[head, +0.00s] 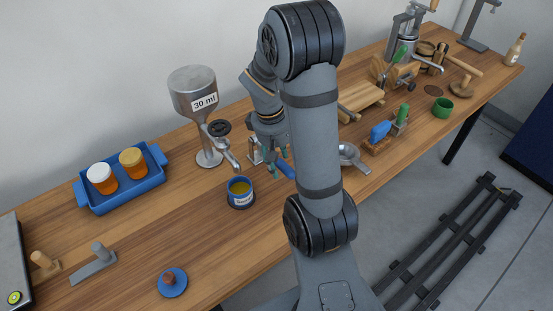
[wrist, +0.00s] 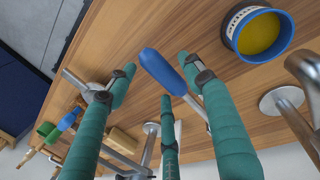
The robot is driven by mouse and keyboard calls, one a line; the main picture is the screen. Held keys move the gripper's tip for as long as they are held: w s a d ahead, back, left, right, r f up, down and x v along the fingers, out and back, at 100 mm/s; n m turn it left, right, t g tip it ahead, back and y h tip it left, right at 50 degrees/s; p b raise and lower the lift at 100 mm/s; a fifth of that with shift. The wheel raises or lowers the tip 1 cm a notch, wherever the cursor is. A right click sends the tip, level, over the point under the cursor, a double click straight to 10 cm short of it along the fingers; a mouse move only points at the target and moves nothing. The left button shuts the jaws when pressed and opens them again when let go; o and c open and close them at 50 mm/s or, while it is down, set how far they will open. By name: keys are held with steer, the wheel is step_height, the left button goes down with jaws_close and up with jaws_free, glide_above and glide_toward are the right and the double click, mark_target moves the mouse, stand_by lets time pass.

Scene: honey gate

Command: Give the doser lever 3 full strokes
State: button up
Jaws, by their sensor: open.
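The doser (head: 193,90) is a grey metal funnel marked "30 ml" on a stand, with a black round knob (head: 219,127) and a downward spout (head: 232,158). A blue cup (head: 240,186) of yellow honey stands below the spout; it also shows in the wrist view (wrist: 258,34). A blue handle (head: 287,170) on a metal shaft lies right of the cup. My gripper (head: 278,166) is open, with teal fingers. In the wrist view the blue handle (wrist: 162,70) shows between my fingertips (wrist: 156,75); I cannot tell whether they touch it. My arm hides part of this area.
A blue tray (head: 122,202) with two orange jars stands at left. A small blue dish (head: 172,283) lies near the front edge. A metal strainer (head: 350,155), a wooden block with blue and green handles (head: 378,148) and a green cup (head: 442,108) stand to the right.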

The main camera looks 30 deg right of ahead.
steer(key=shift+p+v, duration=3)
steer(key=shift+v, duration=0.6)
steer(key=shift+f, duration=0.15)
steer(key=b+x, duration=0.6)
steer(key=x, duration=0.1)
